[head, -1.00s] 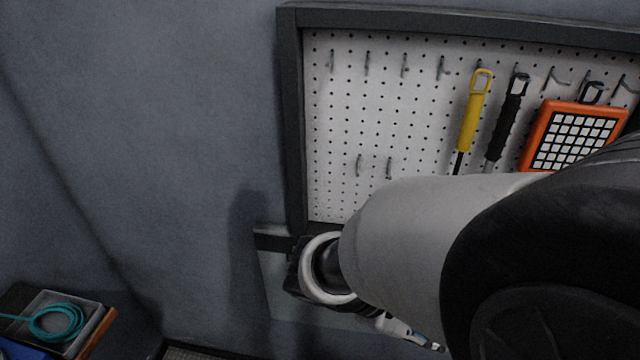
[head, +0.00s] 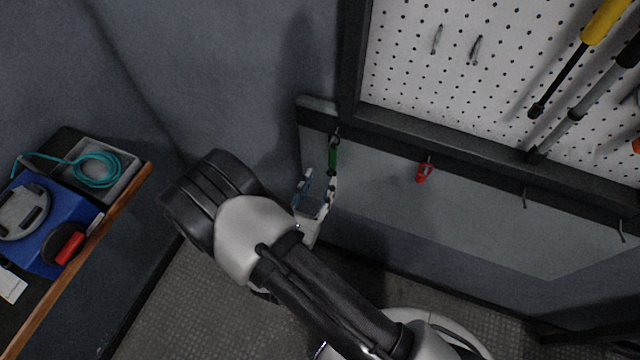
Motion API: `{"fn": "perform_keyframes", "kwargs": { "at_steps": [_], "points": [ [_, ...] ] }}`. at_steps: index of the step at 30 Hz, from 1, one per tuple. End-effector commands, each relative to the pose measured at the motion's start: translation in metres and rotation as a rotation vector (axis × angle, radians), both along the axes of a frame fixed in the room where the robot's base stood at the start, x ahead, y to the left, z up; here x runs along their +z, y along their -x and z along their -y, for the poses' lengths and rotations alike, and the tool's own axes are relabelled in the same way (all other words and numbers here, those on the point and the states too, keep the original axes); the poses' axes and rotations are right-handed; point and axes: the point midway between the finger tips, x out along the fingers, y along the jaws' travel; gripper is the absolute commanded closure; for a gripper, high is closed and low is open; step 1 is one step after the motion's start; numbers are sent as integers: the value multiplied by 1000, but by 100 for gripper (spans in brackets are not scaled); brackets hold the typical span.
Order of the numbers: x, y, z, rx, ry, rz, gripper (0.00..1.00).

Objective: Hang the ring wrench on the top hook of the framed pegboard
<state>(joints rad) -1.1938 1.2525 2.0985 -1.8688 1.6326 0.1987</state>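The framed pegboard (head: 430,75) fills the upper right, cut off by the picture edge. Two empty hooks show on its lower left; its upper part is out of view. My gripper (head: 319,182) is below the frame's lower left corner. Its two fingers are spread apart, with nothing visible between them. A slim green-handled tool (head: 333,153) hangs from a hook on the dark rail under the pegboard, just above the right finger. I cannot tell whether they touch. I cannot clearly make out a ring wrench; whether the green tool is it, I cannot tell.
A red item (head: 424,172) hangs farther right on the rail (head: 470,165), with empty hooks beyond it. A yellow-handled tool (head: 604,22) hangs on the pegboard. At left, a bench (head: 88,258) holds a blue case (head: 62,212) and a tray with a teal coil (head: 97,169).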

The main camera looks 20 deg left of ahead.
Motion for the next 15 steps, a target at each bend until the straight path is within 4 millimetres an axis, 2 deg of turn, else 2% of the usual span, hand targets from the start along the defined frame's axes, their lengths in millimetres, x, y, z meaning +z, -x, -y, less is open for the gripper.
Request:
{"fn": "perform_keyframes", "kwargs": {
  "at_steps": [15],
  "points": [
    [0,-72,8,-9,-3,1,61]
  ]
}}
